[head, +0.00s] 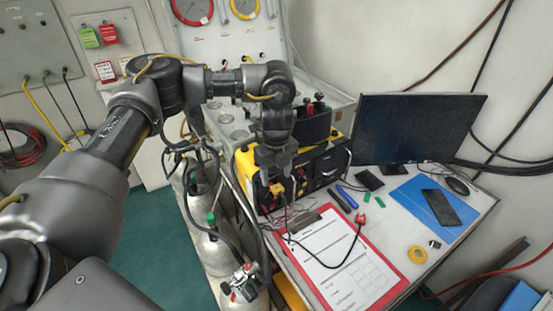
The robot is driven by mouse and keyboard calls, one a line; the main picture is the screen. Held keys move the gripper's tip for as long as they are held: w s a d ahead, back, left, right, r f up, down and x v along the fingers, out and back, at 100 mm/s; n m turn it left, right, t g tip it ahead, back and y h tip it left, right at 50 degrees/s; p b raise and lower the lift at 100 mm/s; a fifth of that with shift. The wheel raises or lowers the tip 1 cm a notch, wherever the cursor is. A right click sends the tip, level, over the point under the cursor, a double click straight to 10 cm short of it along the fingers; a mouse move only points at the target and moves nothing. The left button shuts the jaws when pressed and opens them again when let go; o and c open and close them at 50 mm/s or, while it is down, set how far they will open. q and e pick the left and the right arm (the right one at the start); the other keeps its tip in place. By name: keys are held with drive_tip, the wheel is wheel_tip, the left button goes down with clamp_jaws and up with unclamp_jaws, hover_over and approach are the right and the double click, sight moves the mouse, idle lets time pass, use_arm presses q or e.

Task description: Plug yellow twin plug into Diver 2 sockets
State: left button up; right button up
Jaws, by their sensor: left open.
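A yellow and black box (325,165) stands at the back left of the desk, its dark front panel facing the desk. My left gripper (273,177) points down in front of the left part of that panel, and it is open. A small yellow piece (277,189) shows right at the fingertips. It looks like a yellow plug, but I cannot tell whether it sits in sockets or only touches the panel. The gripper hides part of the panel, and the Diver 2 label is too small to read. My right gripper is not in view.
A red clipboard (399,277) with paper lies in front of the box, with a red plug (360,218) and black cable across it. A monitor (415,127), blue folder (411,201) and yellow tape roll (417,254) are to the right. Gas cylinders (216,252) stand left of the desk.

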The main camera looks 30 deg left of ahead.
sight(277, 187)
use_arm(q)
wheel_tip(277, 187, down, 3)
drive_tip(key=shift+p, duration=0.4)
drive_tip(key=shift+f, duration=0.35)
drive_tip(key=shift+c, duration=0.3)
drive_tip(key=c, duration=1.1)
drive_tip(key=shift+s+d, duration=0.15)
drive_tip(key=shift+d, duration=0.1)
